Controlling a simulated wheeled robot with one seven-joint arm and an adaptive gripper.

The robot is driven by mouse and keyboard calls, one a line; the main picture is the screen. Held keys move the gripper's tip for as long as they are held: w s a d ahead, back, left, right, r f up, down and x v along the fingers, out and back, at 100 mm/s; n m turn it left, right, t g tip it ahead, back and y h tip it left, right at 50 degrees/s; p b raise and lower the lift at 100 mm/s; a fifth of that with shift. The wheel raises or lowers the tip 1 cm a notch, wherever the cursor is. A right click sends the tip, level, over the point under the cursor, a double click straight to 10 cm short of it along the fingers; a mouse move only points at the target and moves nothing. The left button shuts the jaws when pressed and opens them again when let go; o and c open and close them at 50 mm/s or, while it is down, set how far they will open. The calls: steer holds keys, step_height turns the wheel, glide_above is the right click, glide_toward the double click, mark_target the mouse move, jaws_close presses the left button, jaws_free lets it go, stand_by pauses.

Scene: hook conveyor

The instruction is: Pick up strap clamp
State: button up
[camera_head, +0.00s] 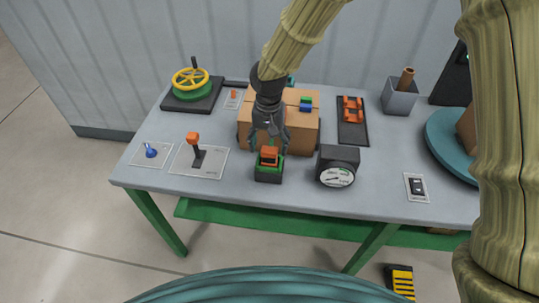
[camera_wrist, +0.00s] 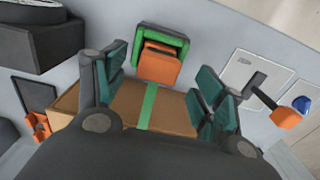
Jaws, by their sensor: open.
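An orange block (camera_head: 269,155), which I take to be the strap clamp, sits in a green U-shaped holder (camera_head: 262,164) on a dark base at the table's front middle. In the wrist view the orange block (camera_wrist: 159,63) and the green holder (camera_wrist: 160,33) show beyond and between the fingertips. My gripper (camera_head: 268,138) points down just above the block, in front of the cardboard box. In the wrist view my gripper (camera_wrist: 162,75) is open, with nothing held between its fingers. Whether a finger touches the block cannot be told.
A cardboard box (camera_head: 300,138) with a green strap (camera_wrist: 149,104) stands behind. A dial gauge (camera_head: 337,167) is close on the right. An orange-topped lever (camera_head: 195,146) stands on a plate at left. A black tray (camera_head: 352,132) holds orange parts. The front right tabletop is mostly clear.

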mark_target(269, 149)
steer(key=shift+d+f+p, duration=0.1)
steer(key=shift+f+p, duration=0.7)
steer(key=shift+f, duration=1.1)
steer(key=c, duration=1.2)
